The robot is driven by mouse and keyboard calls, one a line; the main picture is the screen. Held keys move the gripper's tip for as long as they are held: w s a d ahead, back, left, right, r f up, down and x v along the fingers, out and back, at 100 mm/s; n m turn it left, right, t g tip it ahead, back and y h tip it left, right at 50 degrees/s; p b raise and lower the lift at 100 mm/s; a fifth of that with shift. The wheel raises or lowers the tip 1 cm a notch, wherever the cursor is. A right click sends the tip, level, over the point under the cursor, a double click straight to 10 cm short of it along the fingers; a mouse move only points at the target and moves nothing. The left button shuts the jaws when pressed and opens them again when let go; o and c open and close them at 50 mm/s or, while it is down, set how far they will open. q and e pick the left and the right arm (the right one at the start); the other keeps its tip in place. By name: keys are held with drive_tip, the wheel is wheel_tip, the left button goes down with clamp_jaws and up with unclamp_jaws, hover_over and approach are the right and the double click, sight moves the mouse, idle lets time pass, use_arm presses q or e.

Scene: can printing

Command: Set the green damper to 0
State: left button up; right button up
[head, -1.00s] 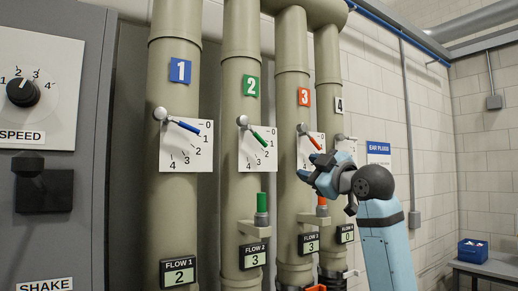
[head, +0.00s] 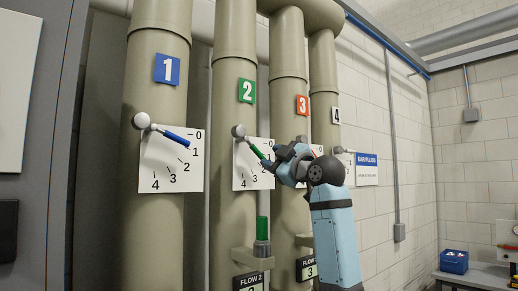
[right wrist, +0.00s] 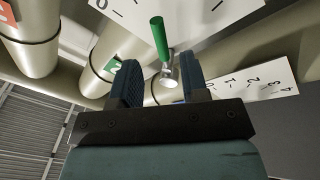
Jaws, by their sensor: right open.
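The green damper lever (head: 257,152) is on the second pipe, under the green 2 sign (head: 247,91). It slants down to the right from its round knob (head: 238,131) across a white dial plate (head: 246,173). Numbers 3 and 4 show; my gripper hides part of the scale. My right gripper (head: 275,160) is at the lever's lower end, open. In the right wrist view the green handle (right wrist: 159,38) lies in line with the gap between the open fingers (right wrist: 160,78); contact cannot be told. My left gripper is not in view.
The blue damper lever (head: 174,137) with its dial is on the left pipe. Pipes 3 and 4 stand right behind my right arm. A green-topped fitting (head: 262,230) sits below the green dial. A blue box (head: 454,261) stands on a bench at far right.

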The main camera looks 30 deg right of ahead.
sight(261, 155)
drive_tip(key=p+x, duration=0.1)
drive_tip(key=x, duration=0.5)
drive_tip(key=shift+p, duration=0.4)
drive_tip(key=shift+w+f, duration=0.1)
drive_tip(key=shift+w, duration=0.1)
drive_tip(key=shift+c, duration=0.4)
clamp_jaws()
